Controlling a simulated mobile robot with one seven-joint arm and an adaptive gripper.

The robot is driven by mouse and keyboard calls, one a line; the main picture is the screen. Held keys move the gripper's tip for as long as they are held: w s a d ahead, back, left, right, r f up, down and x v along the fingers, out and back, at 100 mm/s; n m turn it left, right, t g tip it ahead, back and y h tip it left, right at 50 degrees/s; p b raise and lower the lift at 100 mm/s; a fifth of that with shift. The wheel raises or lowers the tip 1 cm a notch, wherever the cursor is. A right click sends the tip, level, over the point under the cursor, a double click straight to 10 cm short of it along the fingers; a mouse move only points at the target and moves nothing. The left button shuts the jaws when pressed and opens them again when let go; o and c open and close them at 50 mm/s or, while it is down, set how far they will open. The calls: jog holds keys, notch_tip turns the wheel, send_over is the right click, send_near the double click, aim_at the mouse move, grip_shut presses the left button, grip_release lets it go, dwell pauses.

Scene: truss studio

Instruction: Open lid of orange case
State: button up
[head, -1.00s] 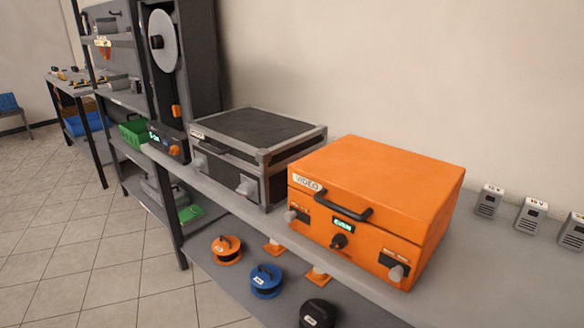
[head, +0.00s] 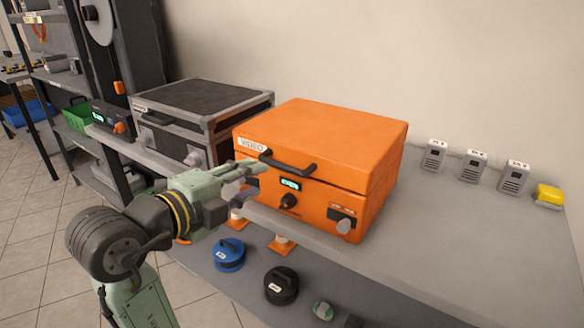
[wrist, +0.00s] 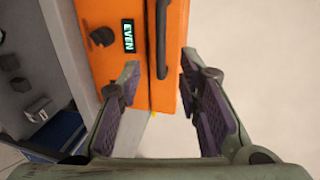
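The orange case (head: 345,135) stands on the grey shelf with its lid down. It has a black lid handle (head: 287,162), a green-lit display (head: 290,184), a dark knob (head: 288,201) and a latch (head: 343,222) on its front right. My gripper (head: 255,180) is in front of the case's left front, near the handle's left end, and hides the left latch. In the wrist view the gripper (wrist: 158,100) is open. The case front (wrist: 170,65) and black handle (wrist: 162,40) show ahead between and beyond the fingers. Contact with the handle cannot be told.
A black-and-grey case (head: 200,110) stands left of the orange one. Several grey devices (head: 472,165) and a yellow item (head: 549,195) lie to the right. Blue (head: 229,254) and black (head: 281,286) reels sit on the lower shelf.

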aim_at(279, 168)
jog(key=p+x, duration=0.2)
jog(key=x, duration=0.8)
jog(key=shift+w, duration=0.2)
grip_shut()
dwell(0.5)
